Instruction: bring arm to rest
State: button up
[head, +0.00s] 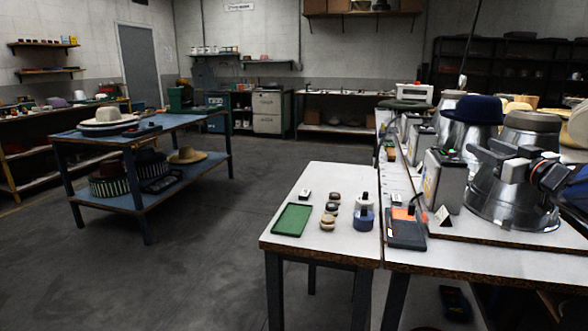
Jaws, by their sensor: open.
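My arm reaches in from the right edge, and my gripper (493,161) is at its left end. The gripper is open, with nothing seen between its fingers. In the picture it lies in front of a metal hat-press form (510,205) on the right bench (470,255). I cannot tell how far apart they are. A dark blue hat (473,109) sits on another metal form just behind and to the left. Part of the press form is hidden by my arm.
A small white table (275,249) in the middle holds a green tray (292,219), brushes and a blue round container (364,220). A grey press box (443,180) stands left of the gripper. A blue table (150,138) with hats is at left. The floor between is clear.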

jog(key=s+a+f+m+g+h, duration=0.1)
jog(key=s+a+f+g+h, duration=0.1)
jog(key=s+a+f, duration=0.1)
jog(key=s+a+f+m+g+h, duration=0.2)
jog(key=s+a+f, duration=0.1)
jog(key=s+f, duration=0.3)
jog(key=s+a+f+m+g+h, duration=0.2)
jog(key=s+a+f+g, duration=0.1)
jog(key=s+a+f, duration=0.1)
jog(key=shift+s+a+f, duration=0.1)
jog(key=shift+s+f, duration=0.15)
jog(key=shift+f, duration=0.2)
jog(key=s+a+f+n+g+y, duration=0.1)
jog(key=s+a+f+g+y, duration=0.1)
jog(key=s+a+f, duration=0.4)
jog(key=s+a+f+n+g+y, duration=0.1)
jog(key=s+a+f+g, duration=0.3)
jog(key=s, duration=0.8)
notch_tip(320, 180, down, 4)
jog(key=shift+s+a+r+g+y, duration=0.15)
jog(key=shift+a+g+y, duration=0.2)
jog(key=shift+a, duration=0.65)
